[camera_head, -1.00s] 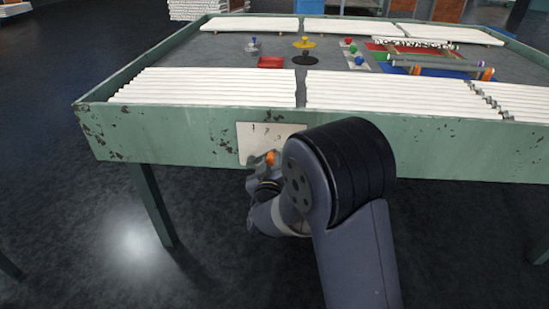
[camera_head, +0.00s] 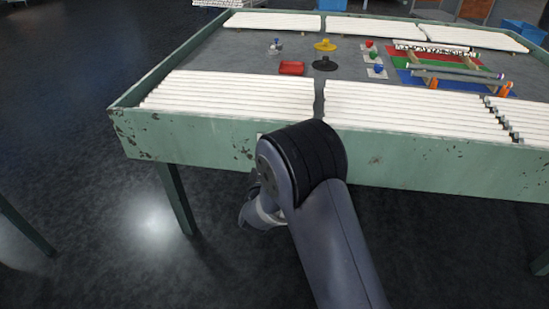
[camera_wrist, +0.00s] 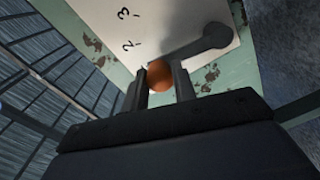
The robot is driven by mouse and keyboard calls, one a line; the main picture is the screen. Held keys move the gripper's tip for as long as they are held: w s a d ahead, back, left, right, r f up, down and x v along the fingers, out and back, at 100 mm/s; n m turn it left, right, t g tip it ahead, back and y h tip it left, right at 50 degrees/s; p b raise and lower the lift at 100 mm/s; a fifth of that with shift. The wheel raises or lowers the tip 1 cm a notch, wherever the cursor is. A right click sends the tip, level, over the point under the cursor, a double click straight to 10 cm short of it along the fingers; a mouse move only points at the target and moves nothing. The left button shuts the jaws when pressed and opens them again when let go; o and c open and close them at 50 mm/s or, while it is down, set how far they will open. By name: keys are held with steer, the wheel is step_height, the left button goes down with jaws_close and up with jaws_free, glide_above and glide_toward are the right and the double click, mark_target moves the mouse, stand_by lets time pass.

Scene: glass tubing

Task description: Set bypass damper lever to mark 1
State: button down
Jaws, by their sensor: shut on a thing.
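In the wrist view, the damper lever (camera_wrist: 208,41) is a grey bar with a round pivot and an orange ball knob (camera_wrist: 159,75) at its end. It is mounted on a white plate (camera_wrist: 165,22) with the marks 2 and 3 showing; mark 1 is not visible. My gripper (camera_wrist: 158,80) is shut on the orange knob, one finger on each side. The lever points away from the numbers that I see. In the head view my arm covers the lever, the gripper and nearly all of the plate.
The plate is on the front side of a green worn table (camera_head: 420,160). White tubes (camera_head: 235,95) lie on the table top. A red tray (camera_head: 291,68) and small coloured items stand farther back. Table legs (camera_head: 176,200) stand on the dark floor, which is open at the left.

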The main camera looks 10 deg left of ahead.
steer(key=shift+a+r+n, duration=0.15)
steer(key=shift+a+n, duration=0.15)
steer(key=shift+n, duration=0.1)
steer(key=c, duration=1.1)
jaws_free()
steer(key=shift+c, duration=0.2)
steer(key=s+p, duration=0.1)
steer(key=s, duration=0.9)
steer(key=shift+s+a+r, duration=0.15)
steer(key=shift+s+a, duration=0.05)
steer(key=shift+s, duration=0.2)
